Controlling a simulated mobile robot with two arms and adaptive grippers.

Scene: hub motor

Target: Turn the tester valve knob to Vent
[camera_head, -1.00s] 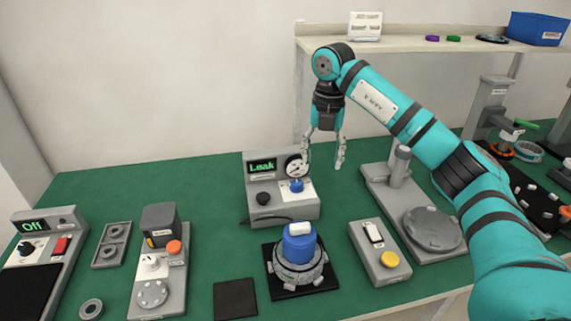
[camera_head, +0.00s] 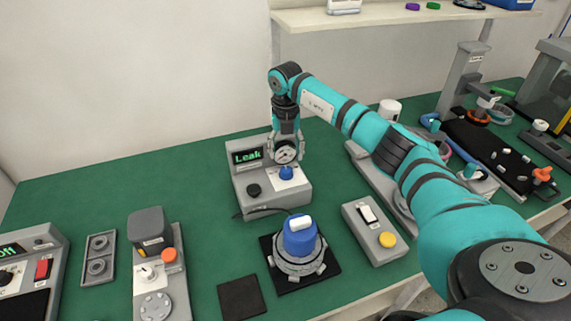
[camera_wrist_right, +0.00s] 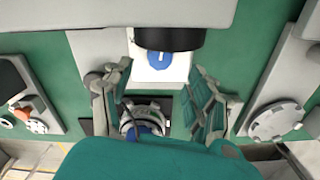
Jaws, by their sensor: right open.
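The tester (camera_head: 262,196) is a grey box with a lit green display (camera_head: 247,156) reading "Leak", a round gauge and a black knob (camera_head: 254,190). Its blue valve knob (camera_head: 286,173) sits on a white label plate at the right of the front. In the right wrist view the blue knob (camera_wrist_right: 156,60) shows with a white bar, partly covered by a dark cylinder. My right gripper (camera_head: 287,156) hangs over the tester by the gauge, just above the blue knob. In the right wrist view its fingers (camera_wrist_right: 160,92) are spread apart with nothing between them. My left gripper is not seen.
The hub motor (camera_head: 299,268) with a blue top sits on a black mat in front of the tester. A grey box with a yellow button (camera_head: 386,240) stands to its right. A dark cable runs from the tester towards the motor. Green table is clear behind left.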

